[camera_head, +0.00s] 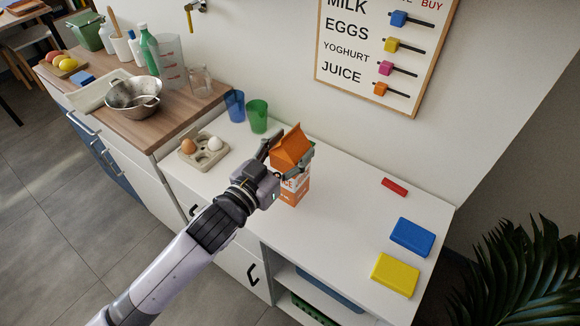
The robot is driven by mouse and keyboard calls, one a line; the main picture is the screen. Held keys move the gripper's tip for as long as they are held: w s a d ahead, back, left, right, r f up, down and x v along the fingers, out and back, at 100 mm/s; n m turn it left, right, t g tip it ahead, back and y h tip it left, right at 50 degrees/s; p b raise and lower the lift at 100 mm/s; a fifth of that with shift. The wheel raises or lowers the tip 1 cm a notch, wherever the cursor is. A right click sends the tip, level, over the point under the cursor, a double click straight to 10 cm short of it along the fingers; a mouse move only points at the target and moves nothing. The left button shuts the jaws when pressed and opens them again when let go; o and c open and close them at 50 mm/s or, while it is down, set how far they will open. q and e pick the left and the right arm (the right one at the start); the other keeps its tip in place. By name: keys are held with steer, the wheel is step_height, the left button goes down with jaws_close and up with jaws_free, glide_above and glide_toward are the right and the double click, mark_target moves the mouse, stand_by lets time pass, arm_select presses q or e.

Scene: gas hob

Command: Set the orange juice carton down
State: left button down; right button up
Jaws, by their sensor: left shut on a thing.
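The orange juice carton (292,189) is orange with a gabled top and white lettering. It stands upright over the white counter (335,232), near its middle. My left gripper (287,160) is shut on the carton, with a finger on each side of its upper part. The gripper and wrist hide part of the carton's left side. I cannot tell for sure whether its base touches the counter. My right gripper is not in view.
An egg holder (213,158) with two eggs, a blue cup (235,106) and a green cup (257,116) stand left of the carton. A red block (394,187), blue box (412,237) and yellow box (395,275) lie at right. Counter between is clear.

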arm_select(q)
steer(key=shift+f, duration=2.7)
steer(key=c, duration=0.6)
jaws_free()
steer(key=shift+f, duration=0.2)
steer(key=shift+r, duration=0.15)
steer(key=b+v, duration=0.2)
steer(key=v, duration=1)
